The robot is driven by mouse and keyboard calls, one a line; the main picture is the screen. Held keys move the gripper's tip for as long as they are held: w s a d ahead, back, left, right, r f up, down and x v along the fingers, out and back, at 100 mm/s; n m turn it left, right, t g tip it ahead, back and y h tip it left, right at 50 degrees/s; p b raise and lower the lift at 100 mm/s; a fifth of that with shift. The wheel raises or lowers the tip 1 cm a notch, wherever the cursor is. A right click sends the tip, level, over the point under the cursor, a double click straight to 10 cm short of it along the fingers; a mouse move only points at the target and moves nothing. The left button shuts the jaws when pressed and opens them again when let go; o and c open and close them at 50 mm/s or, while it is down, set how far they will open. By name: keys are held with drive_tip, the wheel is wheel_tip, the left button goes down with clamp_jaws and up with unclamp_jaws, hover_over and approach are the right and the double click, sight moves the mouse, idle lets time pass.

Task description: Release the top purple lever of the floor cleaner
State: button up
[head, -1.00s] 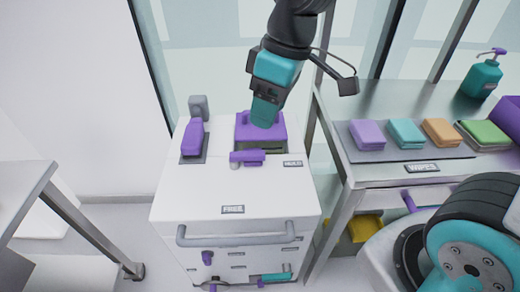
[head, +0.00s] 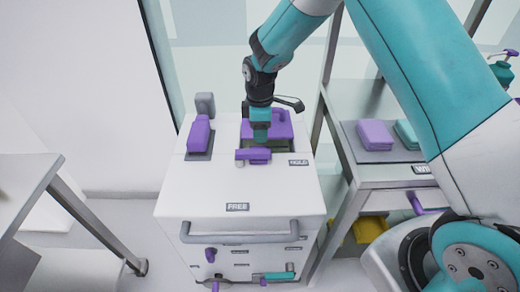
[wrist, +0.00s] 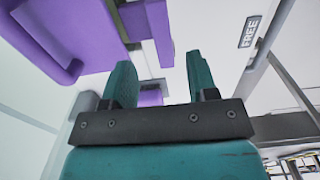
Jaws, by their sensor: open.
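The floor cleaner is a white cart (head: 195,188). Its top purple lever (head: 253,155) lies crosswise on the top surface, with the HOLD label (head: 298,162) to its right and the FREE label (head: 237,207) in front. My gripper (head: 261,138) points down just behind the lever, over the front of a purple lid. In the wrist view my gripper (wrist: 161,78) has its two teal fingers apart with a gap between them. Purple parts show beyond and between the fingers; I cannot tell if they touch. The FREE label also shows in the wrist view (wrist: 249,32).
A purple block with a grey post (head: 198,133) stands on the cart's left. The cart has a grey front handle (head: 240,234) and small purple and teal levers below. A metal table (head: 345,155) with cloths stands close on the right, another table (head: 30,180) on the left.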

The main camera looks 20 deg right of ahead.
sight(260, 151)
wheel_tip(260, 151, down, 9)
drive_tip(key=shift+r+p, duration=0.1)
drive_tip(key=shift+p, duration=0.25)
clamp_jaws()
